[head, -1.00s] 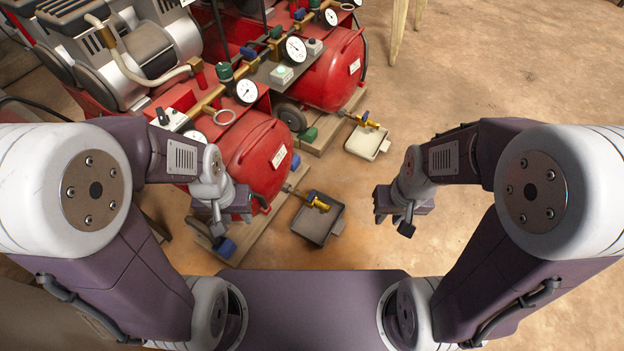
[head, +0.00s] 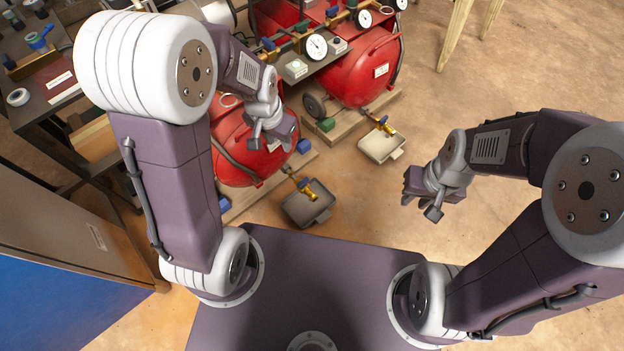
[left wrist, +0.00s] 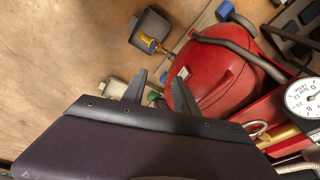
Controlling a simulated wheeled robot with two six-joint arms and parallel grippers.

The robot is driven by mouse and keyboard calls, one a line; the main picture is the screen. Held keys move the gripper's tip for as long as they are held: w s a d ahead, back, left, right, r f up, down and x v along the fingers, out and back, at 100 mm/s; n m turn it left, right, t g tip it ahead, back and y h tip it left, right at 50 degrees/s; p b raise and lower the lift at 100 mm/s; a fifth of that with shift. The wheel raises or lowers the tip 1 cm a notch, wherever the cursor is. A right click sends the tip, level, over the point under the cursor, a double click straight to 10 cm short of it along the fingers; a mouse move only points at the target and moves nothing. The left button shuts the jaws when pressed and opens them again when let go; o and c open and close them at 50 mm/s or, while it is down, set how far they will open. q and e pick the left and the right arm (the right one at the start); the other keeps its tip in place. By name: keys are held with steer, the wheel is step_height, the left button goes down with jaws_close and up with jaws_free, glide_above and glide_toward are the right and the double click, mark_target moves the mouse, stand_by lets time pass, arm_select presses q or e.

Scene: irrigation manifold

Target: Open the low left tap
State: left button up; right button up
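The tap (left wrist: 150,43) also shows near the top of the left wrist view, clear of the fingers. My left gripper (head: 265,142) is over the front of the red tank, up and left of the tap, not touching it. Its two fingers (left wrist: 152,88) stand apart with nothing visible between them. My right gripper (head: 421,208) is open and empty, to the right of the tap.
A second low brass tap (head: 385,127) stands over a pale tray (head: 384,148) further back. Red tanks (head: 364,75) with gauges (head: 316,46) fill the back. A workbench (head: 40,105) is at the left. The floor (head: 500,90) on the right is mostly clear.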

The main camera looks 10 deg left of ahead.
arm_select(q)
steer(key=w+d+f+m+b, duration=0.1)
steer(key=w+f+m, duration=0.1)
steer(key=w+f, duration=0.4)
steer(key=m+g+b, duration=0.2)
steer(key=b, duration=0.1)
glide_above(303, 181)
step_height(303, 181, down, 20)
step_height(303, 181, down, 9)
steer(key=b, duration=0.7)
steer(key=shift+f, duration=0.2)
steer(key=shift+r, duration=0.15)
jaws_close()
